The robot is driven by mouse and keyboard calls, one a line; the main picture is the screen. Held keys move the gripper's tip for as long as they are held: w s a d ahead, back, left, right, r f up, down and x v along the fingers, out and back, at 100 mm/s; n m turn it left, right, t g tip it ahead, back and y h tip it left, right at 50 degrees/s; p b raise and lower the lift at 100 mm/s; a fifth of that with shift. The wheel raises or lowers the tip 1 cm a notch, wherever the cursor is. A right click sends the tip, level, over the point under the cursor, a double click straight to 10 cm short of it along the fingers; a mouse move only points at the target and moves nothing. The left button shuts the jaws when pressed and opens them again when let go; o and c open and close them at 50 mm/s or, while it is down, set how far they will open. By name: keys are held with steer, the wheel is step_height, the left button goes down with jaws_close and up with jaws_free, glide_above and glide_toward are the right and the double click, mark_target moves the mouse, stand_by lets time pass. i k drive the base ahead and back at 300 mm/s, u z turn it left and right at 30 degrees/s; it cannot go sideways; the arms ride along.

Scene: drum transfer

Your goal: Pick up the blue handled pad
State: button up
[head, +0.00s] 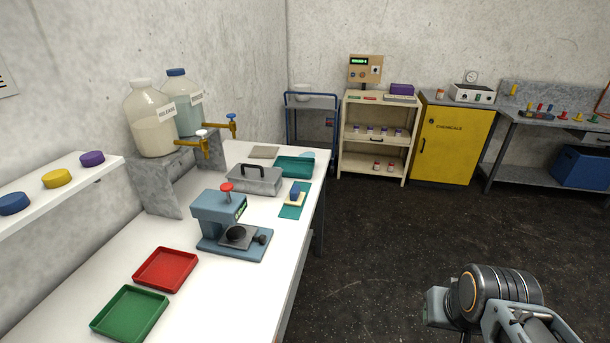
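The blue handled pad (295,191) is small in the head view. Its blue upper part stands on a pale cream base, which rests on a flat teal mat (289,212) near the right edge of the white bench (232,290). Nothing is touching it from above. Part of my arm shows at the lower right, over the dark floor, well apart from the pad and the bench. The fingers of my gripper do not show.
A blue-grey press (219,212) with a red knob stands in front of the pad. A grey lidded box (254,181) and teal tray (294,167) lie behind it. Red (165,270) and green (130,312) trays are nearer. The floor right of the bench is clear.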

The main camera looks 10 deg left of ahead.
mark_target(295, 197)
steer(key=i, duration=3.85)
steer(key=u, duration=5.1)
